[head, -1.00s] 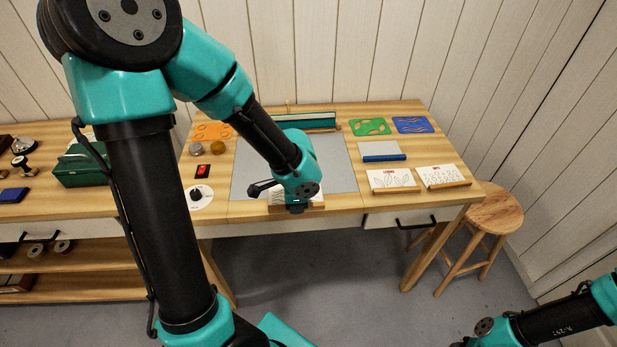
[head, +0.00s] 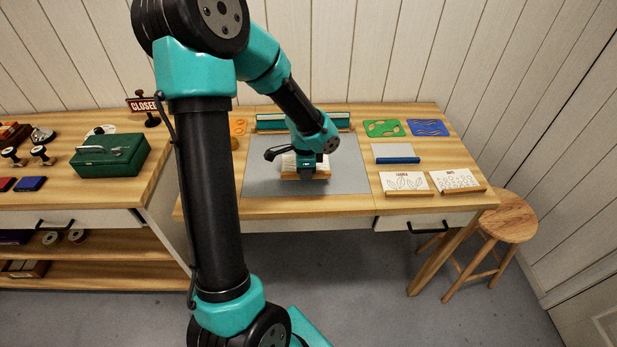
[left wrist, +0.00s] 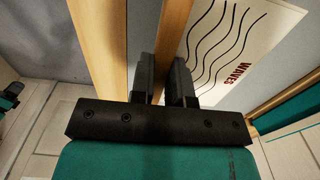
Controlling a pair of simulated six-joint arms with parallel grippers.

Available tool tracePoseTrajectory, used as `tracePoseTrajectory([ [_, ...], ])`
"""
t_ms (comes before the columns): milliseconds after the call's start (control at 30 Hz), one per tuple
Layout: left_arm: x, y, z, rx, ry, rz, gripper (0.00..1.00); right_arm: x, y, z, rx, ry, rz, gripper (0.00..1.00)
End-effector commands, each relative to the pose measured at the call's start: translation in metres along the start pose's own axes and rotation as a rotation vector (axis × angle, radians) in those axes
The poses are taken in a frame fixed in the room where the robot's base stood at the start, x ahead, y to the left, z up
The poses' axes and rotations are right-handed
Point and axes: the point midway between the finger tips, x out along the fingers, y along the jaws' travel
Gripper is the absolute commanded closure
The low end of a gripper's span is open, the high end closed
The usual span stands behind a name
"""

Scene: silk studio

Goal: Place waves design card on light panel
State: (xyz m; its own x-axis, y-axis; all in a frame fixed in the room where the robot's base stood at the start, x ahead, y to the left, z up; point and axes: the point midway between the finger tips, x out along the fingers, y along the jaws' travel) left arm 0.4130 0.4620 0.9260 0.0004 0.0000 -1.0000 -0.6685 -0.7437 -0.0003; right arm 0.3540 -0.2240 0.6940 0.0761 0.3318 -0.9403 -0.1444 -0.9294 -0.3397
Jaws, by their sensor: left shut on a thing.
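The waves card shows in the left wrist view as a white sheet (left wrist: 235,40) with black wavy lines and the red word WAVES, beside a wooden strip (left wrist: 172,35). My left gripper (left wrist: 163,82) is shut on that wooden strip. In the head view my left gripper (head: 307,170) is over the middle of the flat grey panel (head: 348,176), which looks like the light panel. The card's wooden edge (head: 291,177) shows under the fingers; my wrist hides part of the card. I cannot tell whether it touches the panel. My right gripper is out of view.
A green-and-wood bar (head: 270,122) lies behind the panel. To the right are a blue-edged grey piece (head: 397,160), two other white cards (head: 405,182) (head: 457,180), a green sheet (head: 382,128) and a blue sheet (head: 428,127). A wooden stool (head: 497,218) stands beyond the table.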

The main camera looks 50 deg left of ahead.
Motion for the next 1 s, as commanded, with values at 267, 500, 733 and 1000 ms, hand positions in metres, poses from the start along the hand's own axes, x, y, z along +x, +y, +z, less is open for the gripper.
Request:
tracePoseTrajectory([
  [267, 0.000, -0.001, 0.000, 0.000, 0.000, 0.000, 1.00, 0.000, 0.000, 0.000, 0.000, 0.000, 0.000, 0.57],
  [500, 0.023, -0.007, 0.005, -0.006, -0.002, 0.005, 1.00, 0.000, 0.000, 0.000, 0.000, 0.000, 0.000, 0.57],
  [733, 0.036, -0.008, 0.005, -0.008, 0.001, 0.000, 1.00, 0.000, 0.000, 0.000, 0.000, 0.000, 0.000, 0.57],
  [1000, 0.038, -0.008, 0.005, -0.008, 0.000, 0.001, 1.00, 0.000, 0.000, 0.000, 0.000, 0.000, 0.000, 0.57],
])
